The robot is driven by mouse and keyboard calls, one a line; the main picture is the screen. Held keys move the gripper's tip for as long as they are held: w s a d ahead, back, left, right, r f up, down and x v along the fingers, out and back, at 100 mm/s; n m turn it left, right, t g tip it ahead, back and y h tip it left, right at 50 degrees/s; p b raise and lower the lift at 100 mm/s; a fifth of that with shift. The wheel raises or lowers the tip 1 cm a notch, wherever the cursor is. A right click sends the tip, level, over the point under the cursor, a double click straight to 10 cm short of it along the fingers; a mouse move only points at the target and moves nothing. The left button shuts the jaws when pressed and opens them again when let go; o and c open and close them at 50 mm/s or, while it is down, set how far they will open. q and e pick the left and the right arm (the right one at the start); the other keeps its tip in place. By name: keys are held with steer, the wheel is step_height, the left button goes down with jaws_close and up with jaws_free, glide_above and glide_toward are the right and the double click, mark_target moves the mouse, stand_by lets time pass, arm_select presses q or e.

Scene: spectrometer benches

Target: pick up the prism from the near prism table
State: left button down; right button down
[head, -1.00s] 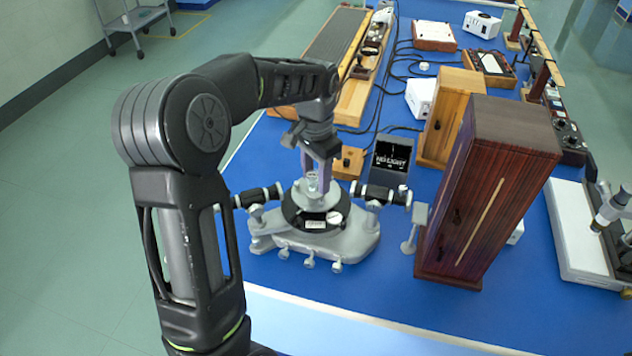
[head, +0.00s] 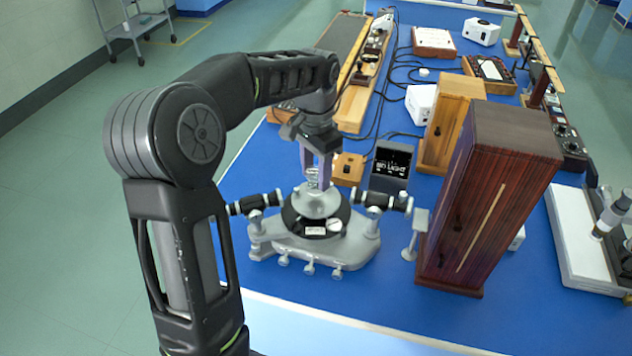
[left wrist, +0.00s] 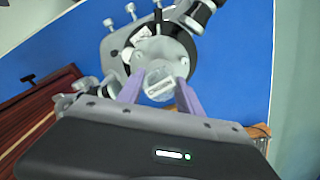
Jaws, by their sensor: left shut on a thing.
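The small clear prism (head: 312,179) is between the fingertips of my left gripper (head: 317,172), which is shut on it. It appears to be held a little above the round light-grey prism table (head: 316,204) of the near spectrometer. In the left wrist view the prism (left wrist: 161,87) shows as a pale, see-through piece between the two purple fingers of the left gripper (left wrist: 160,92). The grey prism table (left wrist: 158,48) lies beyond it there. My right gripper is not in view.
The spectrometer's dark tubes (head: 255,203) flank the prism table on both sides. A small dark display (head: 391,167) and a wooden block (head: 348,169) stand just behind. A tall dark-red wooden cabinet (head: 490,200) stands to the right.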

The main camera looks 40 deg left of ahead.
mark_target(316, 171)
arm_select(q)
step_height(316, 171, up, 7)
steer(key=shift+r, duration=0.1)
stand_by(0.7)
